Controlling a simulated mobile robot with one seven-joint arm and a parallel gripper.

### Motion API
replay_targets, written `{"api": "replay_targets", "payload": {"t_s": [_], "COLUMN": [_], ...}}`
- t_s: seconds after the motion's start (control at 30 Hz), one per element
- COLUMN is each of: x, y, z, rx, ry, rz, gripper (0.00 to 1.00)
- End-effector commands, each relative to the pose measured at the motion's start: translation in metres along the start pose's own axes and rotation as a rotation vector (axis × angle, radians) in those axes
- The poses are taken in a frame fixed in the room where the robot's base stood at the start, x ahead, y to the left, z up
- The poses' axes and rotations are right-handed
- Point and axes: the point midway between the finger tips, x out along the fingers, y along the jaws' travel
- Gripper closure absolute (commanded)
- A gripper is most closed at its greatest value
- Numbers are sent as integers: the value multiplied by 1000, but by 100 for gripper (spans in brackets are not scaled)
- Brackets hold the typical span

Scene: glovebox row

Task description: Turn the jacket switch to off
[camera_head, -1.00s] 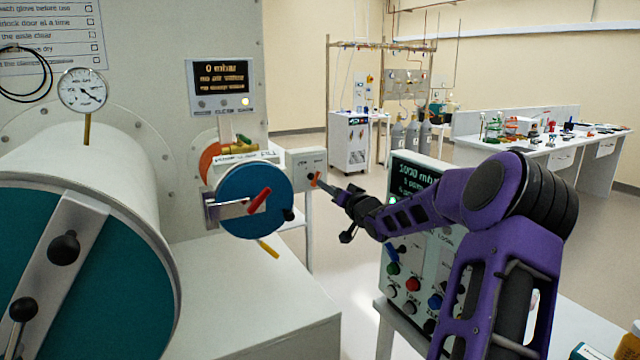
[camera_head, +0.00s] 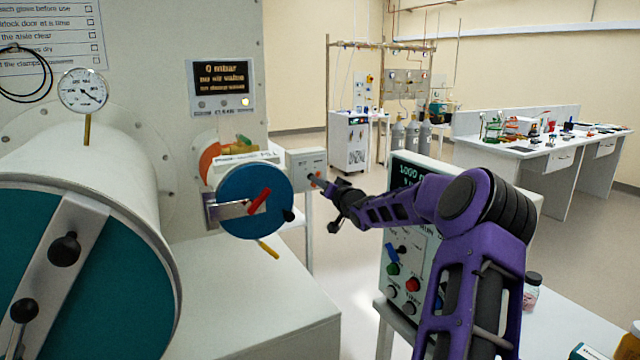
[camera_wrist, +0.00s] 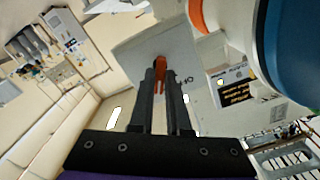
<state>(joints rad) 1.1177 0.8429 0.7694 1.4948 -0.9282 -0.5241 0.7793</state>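I take this as the jacket switch. My gripper (camera_head: 319,181) reaches the box from the right. In the wrist view my gripper (camera_wrist: 163,78) has its two dark fingers close together, with the lever between their tips. It looks shut on the lever. The fingers partly hide the lever, and I cannot read its setting.
The blue round door (camera_head: 245,208) with a red handle (camera_head: 259,201) is just left of the box. A display (camera_head: 222,85) reads 0 mbar above it. A large white chamber (camera_head: 90,190) fills the left. Open floor lies behind.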

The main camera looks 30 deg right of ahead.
Motion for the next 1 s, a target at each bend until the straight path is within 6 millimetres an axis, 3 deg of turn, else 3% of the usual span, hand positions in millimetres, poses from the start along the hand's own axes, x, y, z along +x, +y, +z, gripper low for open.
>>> {"api": "replay_targets", "payload": {"t_s": [0.47,1.0], "x": [0,0], "y": [0,0], "z": [0,2], "rx": [-29,-360], "ry": [1,1], "rz": [0,-2], "gripper": [100,100]}}
